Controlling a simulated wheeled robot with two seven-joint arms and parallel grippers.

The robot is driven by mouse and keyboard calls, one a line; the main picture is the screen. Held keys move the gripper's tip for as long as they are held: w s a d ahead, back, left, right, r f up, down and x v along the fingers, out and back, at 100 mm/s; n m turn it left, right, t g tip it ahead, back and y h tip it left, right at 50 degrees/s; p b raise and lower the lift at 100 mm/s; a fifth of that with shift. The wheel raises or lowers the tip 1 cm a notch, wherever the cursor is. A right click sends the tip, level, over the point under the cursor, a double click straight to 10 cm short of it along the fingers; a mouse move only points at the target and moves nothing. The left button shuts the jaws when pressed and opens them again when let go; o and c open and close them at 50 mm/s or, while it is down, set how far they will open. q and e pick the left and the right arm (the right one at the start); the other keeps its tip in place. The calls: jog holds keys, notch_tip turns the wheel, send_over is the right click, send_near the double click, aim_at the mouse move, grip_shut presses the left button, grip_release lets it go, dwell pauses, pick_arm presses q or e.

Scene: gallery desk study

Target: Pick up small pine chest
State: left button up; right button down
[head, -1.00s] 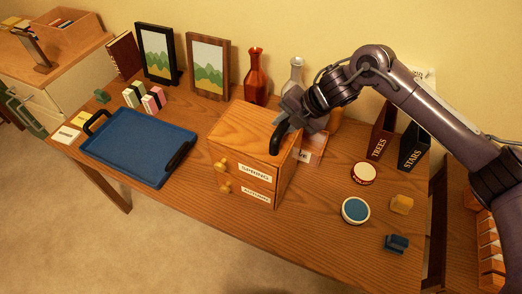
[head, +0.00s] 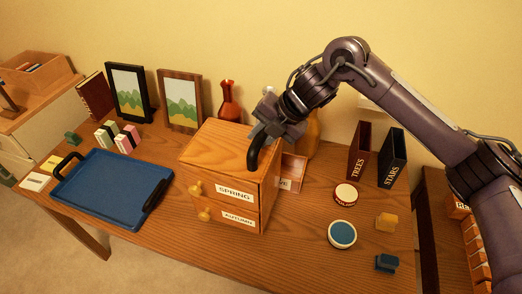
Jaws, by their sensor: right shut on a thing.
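The small pine chest (head: 221,146) stands on the desk in the head view, with two drawers labelled SPRING and AUTUMN and round wooden knobs on its front. A dark curved handle (head: 252,155) shows at its right side. My right gripper (head: 262,138) is at the top right edge of the chest, shut on that handle. The fingertips are partly hidden against the chest, and I cannot tell whether the chest is clear of the desk. My left gripper is out of view.
A blue tray (head: 112,196) lies left of the chest. Picture frames (head: 181,101) and a red vase (head: 229,102) stand behind. Dark TREES (head: 358,152) and STARS (head: 392,158) holders, round tins (head: 342,234) and small blocks (head: 386,222) stand right. The desk front is clear.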

notch_tip(320, 180, up, 15)
jog(key=shift+f, duration=0.15)
jog(key=shift+b, duration=0.3)
jog(key=shift+w+a+f+b, duration=0.15)
jog(key=shift+f+b, duration=1.65)
jog(key=shift+f, duration=1.35)
jog(key=shift+s+a+f+b, duration=0.15)
jog(key=shift+f+b, duration=1.65)
jog(key=shift+f, duration=1.4)
jog(key=shift+w+a+f+b, duration=0.15)
jog(key=shift+f+b, duration=1.65)
jog(key=shift+f, duration=1.35)
jog(key=c, duration=1.5)
grip_release()
jog(key=shift+f, duration=0.2)
jog(key=shift+o, duration=0.2)
jog(key=shift+d, duration=0.1)
jog(key=shift+r, duration=0.1)
jog(key=c, duration=0.7)
